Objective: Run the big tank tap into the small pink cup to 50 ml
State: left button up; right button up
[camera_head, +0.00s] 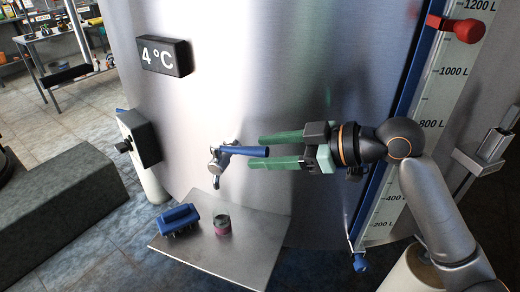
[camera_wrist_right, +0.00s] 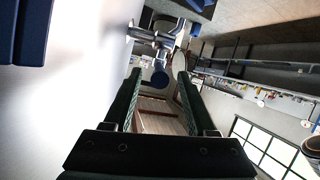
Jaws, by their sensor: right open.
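The big tank tap (camera_head: 217,163) sticks out of the steel tank wall, with its spout pointing down and its blue lever handle (camera_head: 243,150) pointing right. The small pink cup (camera_head: 222,227) stands upright on the steel shelf (camera_head: 245,262) below the spout; its contents are too small to tell. My right gripper (camera_head: 267,151) is open, its green fingers above and below the free end of the handle. In the right wrist view the handle's round blue end (camera_wrist_right: 159,76) shows between the fingertips, with no clear grip on it. My left gripper is not in view.
A blue brush-like block (camera_head: 178,219) lies on the shelf left of the cup. A grey box (camera_head: 139,138) and a 4 °C display (camera_head: 166,56) are on the tank. A level scale (camera_head: 440,95) with a red marker (camera_head: 457,28) stands behind my right arm.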

jog(key=shift+x, duration=0.95)
jog(key=shift+c, duration=0.2)
grip_shut()
dwell(0.6)
